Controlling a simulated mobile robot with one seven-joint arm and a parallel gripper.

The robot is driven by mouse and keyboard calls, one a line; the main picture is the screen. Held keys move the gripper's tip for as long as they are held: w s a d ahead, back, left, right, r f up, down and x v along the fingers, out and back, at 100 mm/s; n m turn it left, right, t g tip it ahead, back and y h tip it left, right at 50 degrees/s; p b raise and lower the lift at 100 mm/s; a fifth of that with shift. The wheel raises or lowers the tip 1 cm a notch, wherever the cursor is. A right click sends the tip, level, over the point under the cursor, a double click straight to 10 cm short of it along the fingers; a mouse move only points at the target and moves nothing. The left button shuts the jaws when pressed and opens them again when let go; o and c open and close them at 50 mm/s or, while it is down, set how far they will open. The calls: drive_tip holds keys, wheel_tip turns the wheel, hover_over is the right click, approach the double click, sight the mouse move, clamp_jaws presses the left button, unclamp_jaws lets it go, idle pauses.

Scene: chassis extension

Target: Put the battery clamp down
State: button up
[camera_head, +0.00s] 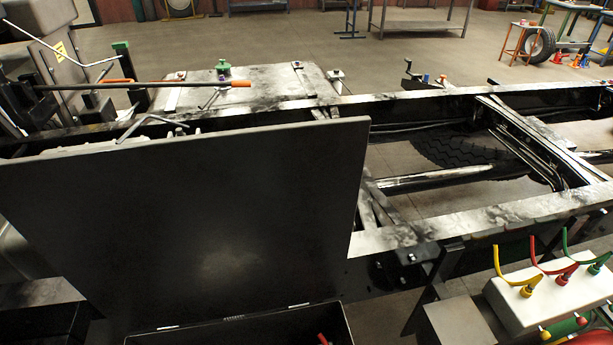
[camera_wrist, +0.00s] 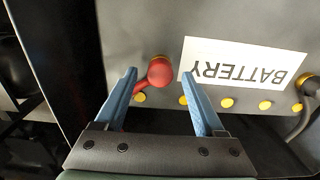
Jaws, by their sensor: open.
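The red battery clamp (camera_wrist: 160,71) shows in the wrist view on the grey battery (camera_wrist: 135,35), near its white "BATTERY" label (camera_wrist: 245,62), which appears upside down. A short red lead runs from the clamp toward the left finger. My gripper (camera_wrist: 158,76) is open, its two blue fingers on either side of the clamp; I cannot tell whether either finger touches it. In the head view a small red piece (camera_head: 323,340) shows inside the open dark box (camera_head: 240,332) at the bottom edge, mostly cut off. My gripper does not show there.
A dark terminal with a cable (camera_wrist: 310,86) is at the battery's right end, and several yellow caps line its edge. In the head view the box's raised black lid (camera_head: 190,225) stands before the chassis frame (camera_head: 480,215). Coloured hoses (camera_head: 530,280) are at right.

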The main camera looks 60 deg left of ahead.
wheel_tip(320, 180, up, 10)
idle(0.3)
drive_tip(key=shift+f, duration=0.1)
drive_tip(key=w+r+m+t+y, duration=0.4)
drive_tip(key=w+r+t, duration=0.5)
drive_tip(key=w+r, duration=1.15)
drive_tip(key=w+d+r+m+t, duration=0.2)
drive_tip(key=w+r+t, duration=0.1)
drive_tip(key=r, duration=0.4)
drive_tip(key=w+d+r+m+t, duration=0.1)
drive_tip(key=w+d+r+t, duration=0.15)
drive_tip(key=r, duration=0.45)
drive_tip(key=d+r+m+t, duration=0.1)
drive_tip(key=d+r+t, duration=0.2)
drive_tip(key=r, duration=0.5)
drive_tip(key=d+r+m+t, duration=0.2)
drive_tip(key=d+r, duration=0.1)
drive_tip(key=r, duration=0.5)
drive_tip(key=s+d+r+m+t+h, duration=0.1)
drive_tip(key=s+d+r+t+h, duration=0.1)
drive_tip(key=r, duration=0.7)
drive_tip(key=s+d+r+m+t+h, duration=0.2)
drive_tip(key=s+d+r+t, duration=0.3)
drive_tip(key=s+r, duration=0.4)
drive_tip(key=shift+s+d+r+m+t, duration=0.2)
drive_tip(key=shift+d+m+t, duration=0.1)
drive_tip(key=shift+t, duration=0.15)
